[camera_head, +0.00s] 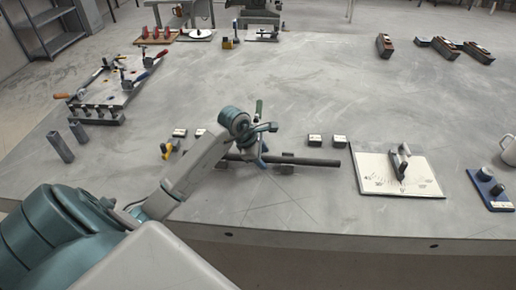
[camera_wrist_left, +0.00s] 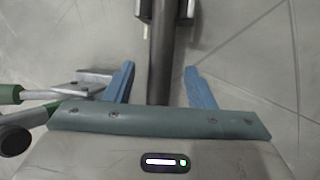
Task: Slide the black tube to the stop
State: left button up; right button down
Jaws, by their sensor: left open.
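The black tube (camera_head: 315,162) lies level on low dark supports near the table's front, pointing left to right in the head view. It also shows in the left wrist view (camera_wrist_left: 160,45), running between the fingers. My left gripper (camera_head: 262,160) is over the tube's left part, its blue fingers pointing down. In the left wrist view my left gripper (camera_wrist_left: 158,67) is open, with one finger on each side of the tube and gaps visible. My gripper and forearm hide part of the tube's left side. I cannot clearly make out the stop. My right gripper is not in view.
A metal fixture with a green handle (camera_head: 259,107) stands close behind my gripper. Small blocks (camera_head: 315,140) sit behind the tube. A yellow-handled tool (camera_head: 172,147) is on the left. Bare table lies in front.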

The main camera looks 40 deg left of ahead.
pick_arm(q)
jog(key=shift+f, duration=0.2)
jog(key=shift+w+r, duration=0.1)
grip_shut()
jog(key=shift+s+a+b, duration=0.1)
jog(key=shift+s+a, duration=0.35)
jog(key=shift+a, duration=0.25)
jog(key=shift+s+a+b, duration=0.15)
jog(key=shift+s+a, duration=0.35)
jog(key=shift+a, duration=0.25)
jog(key=shift+s+a+b, duration=0.1)
jog(key=shift+s+a, duration=0.35)
jog(key=shift+a, duration=0.25)
dwell(0.7)
grip_release()
